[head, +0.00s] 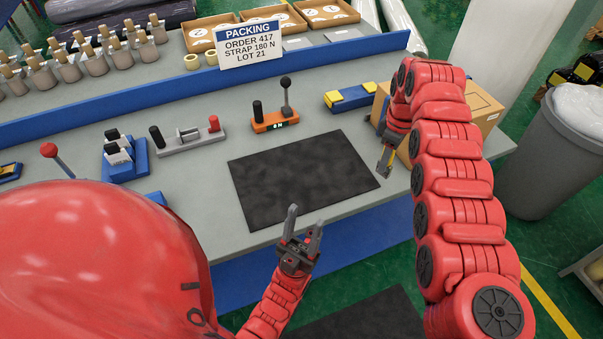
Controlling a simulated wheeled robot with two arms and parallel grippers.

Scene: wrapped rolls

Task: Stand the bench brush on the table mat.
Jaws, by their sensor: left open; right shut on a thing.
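The table mat (300,178) is a dark, flat rectangle at the front of the grey workbench, and nothing stands on it. My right gripper (387,158) points down just beyond the mat's right edge, in front of a cardboard box. It is shut on a narrow yellow thing (392,152), of which only a little shows. I cannot tell whether this is the bench brush, and I make out no bench brush elsewhere. My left gripper (303,235) is open and empty, fingers up, at the bench's front edge below the mat.
The cardboard box (468,105) stands right of the mat. Behind the mat are an orange device with a lever (274,120) and a blue and yellow tool (350,97). A grey clamp-like fixture (187,138) and a blue holder (125,158) stand to the left. A grey bin (550,150) is at right.

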